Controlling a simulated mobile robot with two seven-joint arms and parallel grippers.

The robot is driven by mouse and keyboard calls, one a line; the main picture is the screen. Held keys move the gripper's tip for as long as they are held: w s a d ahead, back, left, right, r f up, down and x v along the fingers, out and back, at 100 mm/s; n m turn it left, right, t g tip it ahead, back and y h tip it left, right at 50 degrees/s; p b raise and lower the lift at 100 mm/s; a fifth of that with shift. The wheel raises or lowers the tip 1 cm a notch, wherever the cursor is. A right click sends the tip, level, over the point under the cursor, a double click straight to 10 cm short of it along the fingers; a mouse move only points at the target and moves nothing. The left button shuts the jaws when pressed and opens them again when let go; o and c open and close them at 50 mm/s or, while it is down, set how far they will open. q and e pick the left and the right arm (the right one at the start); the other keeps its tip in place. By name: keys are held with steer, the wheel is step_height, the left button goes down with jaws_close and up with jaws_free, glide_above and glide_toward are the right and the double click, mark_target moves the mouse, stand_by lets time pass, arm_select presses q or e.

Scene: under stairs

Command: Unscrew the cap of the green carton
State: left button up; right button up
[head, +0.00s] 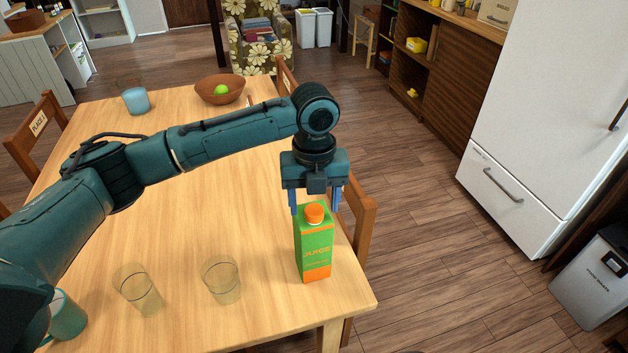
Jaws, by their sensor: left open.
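The green carton (314,248) stands upright near the right front corner of the wooden table (210,318). It is green and orange and reads "JUICE". Its round orange cap (314,213) is on top, at the sloped upper part. My left gripper (316,208) points down over the carton with its blue fingers spread apart. One finger shows on each side of the cap in the picture; I cannot tell how near they are in depth. It holds nothing. My right gripper is not in view.
Two clear glasses (137,289) (221,279) stand left of the carton. A teal mug (67,315) is at the front left. A blue cup (136,101) and a brown bowl (220,89) with a green fruit are at the far end. A chair (364,220) stands close behind the carton.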

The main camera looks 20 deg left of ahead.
arm_select(q)
steer(key=shift+f, duration=0.55)
jaws_close()
stand_by(0.6)
